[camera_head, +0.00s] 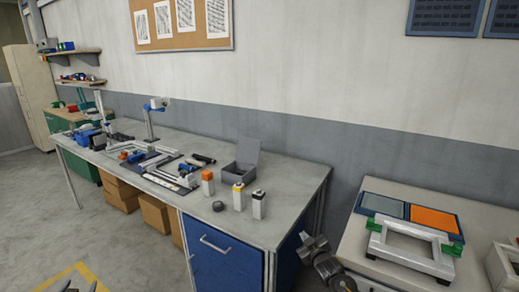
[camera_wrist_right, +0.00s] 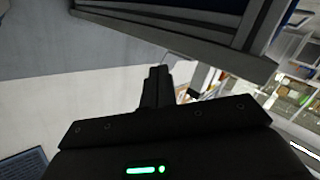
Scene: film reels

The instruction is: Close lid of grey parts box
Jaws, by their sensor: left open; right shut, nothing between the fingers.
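My right arm shows at the bottom, right of the bench's blue cabinet. In the right wrist view, my right gripper (camera_wrist_right: 157,84) is shut and empty. It is apart from the box, which I cannot make out in that view.
An orange-topped container (camera_head: 207,184), a yellow-banded container (camera_head: 238,197), a black-capped container (camera_head: 258,205) and a dark round piece (camera_head: 218,206) stand in front of the box. Tools and a frame lie further left. A side table (camera_head: 350,240) with a grey-green frame (camera_head: 410,247) stands right.

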